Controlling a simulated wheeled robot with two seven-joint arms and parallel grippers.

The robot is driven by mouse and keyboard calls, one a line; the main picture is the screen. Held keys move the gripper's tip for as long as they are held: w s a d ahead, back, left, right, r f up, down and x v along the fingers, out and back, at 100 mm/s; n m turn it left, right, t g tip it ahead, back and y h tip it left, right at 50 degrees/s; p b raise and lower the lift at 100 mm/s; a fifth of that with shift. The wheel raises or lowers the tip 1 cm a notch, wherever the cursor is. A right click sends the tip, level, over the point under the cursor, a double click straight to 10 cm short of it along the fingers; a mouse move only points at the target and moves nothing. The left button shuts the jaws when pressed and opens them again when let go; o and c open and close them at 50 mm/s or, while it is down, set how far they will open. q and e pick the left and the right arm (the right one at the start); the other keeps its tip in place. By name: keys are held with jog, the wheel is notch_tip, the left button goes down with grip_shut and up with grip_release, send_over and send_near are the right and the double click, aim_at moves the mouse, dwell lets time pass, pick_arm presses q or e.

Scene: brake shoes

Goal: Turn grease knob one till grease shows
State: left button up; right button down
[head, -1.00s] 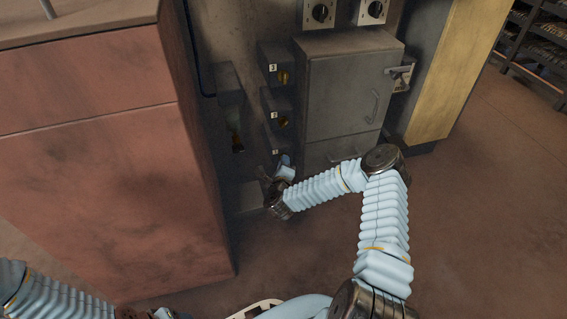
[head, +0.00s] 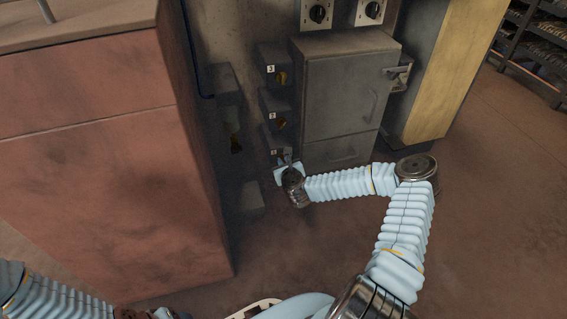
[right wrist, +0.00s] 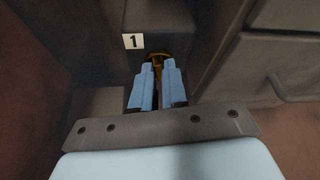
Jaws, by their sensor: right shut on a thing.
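Grease knob one is a small brass knob (right wrist: 157,57) on the dark box labelled "1" (head: 273,153), the lowest of three stacked boxes. My right gripper (right wrist: 158,68) is shut on this knob, with its two light-blue fingers on either side. In the head view the right gripper (head: 287,168) is at the lowest box and hides the knob. I cannot make out grease at the knob in either view. My left arm (head: 55,302) shows at the bottom left; its gripper's fingers cannot be made out.
Boxes "2" (head: 273,104) and "3" (head: 272,58) with brass knobs are above. A grey cabinet (head: 345,90) stands close on the right. A large reddish block (head: 100,190) stands on the left. A dark unit with a brownish part (head: 233,140) sits between. Floor on the right is clear.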

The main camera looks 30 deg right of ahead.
jog(key=shift+w+d+r+m, duration=0.1)
jog(key=shift+w+d+m, duration=0.05)
jog(key=shift+m, duration=0.35)
jog(key=shift+y, duration=0.3)
jog(key=c, duration=1.2)
grip_release()
jog(key=shift+o, duration=0.2)
jog(key=p+v, duration=0.2)
jog(key=v, duration=1.2)
